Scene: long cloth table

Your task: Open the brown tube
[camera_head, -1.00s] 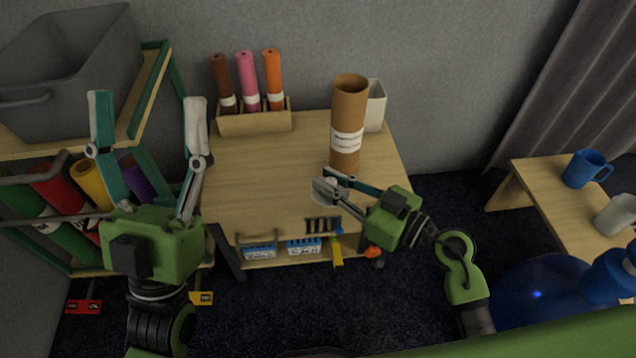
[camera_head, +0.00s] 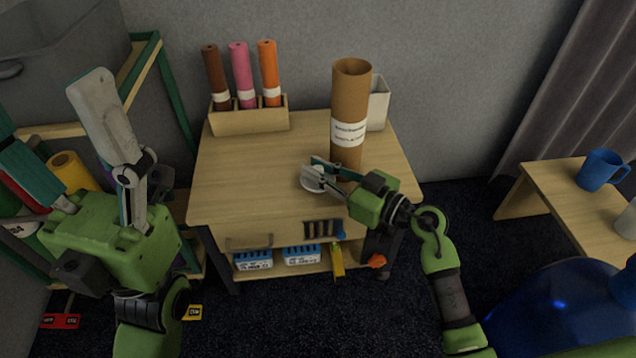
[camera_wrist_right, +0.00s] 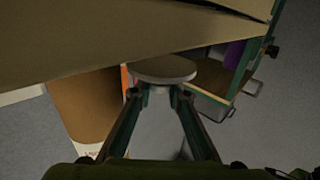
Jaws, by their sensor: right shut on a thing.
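The brown tube (camera_head: 351,95) stands upright at the back of the wooden table, with a white label around it and its upper end open. In the right wrist view the tube (camera_wrist_right: 88,108) shows at the left. My right gripper (camera_head: 327,172) is in front of the tube and a little left of its base. It is shut on a white round lid (camera_head: 314,181), which also shows between the fingers in the right wrist view (camera_wrist_right: 163,69).
A wooden holder (camera_head: 248,121) with brown, pink and orange rolls stands at the back left of the table (camera_head: 235,185). A white container (camera_head: 378,104) is behind the tube. A blue mug (camera_head: 601,170) stands on a side table at right. The table's left half is clear.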

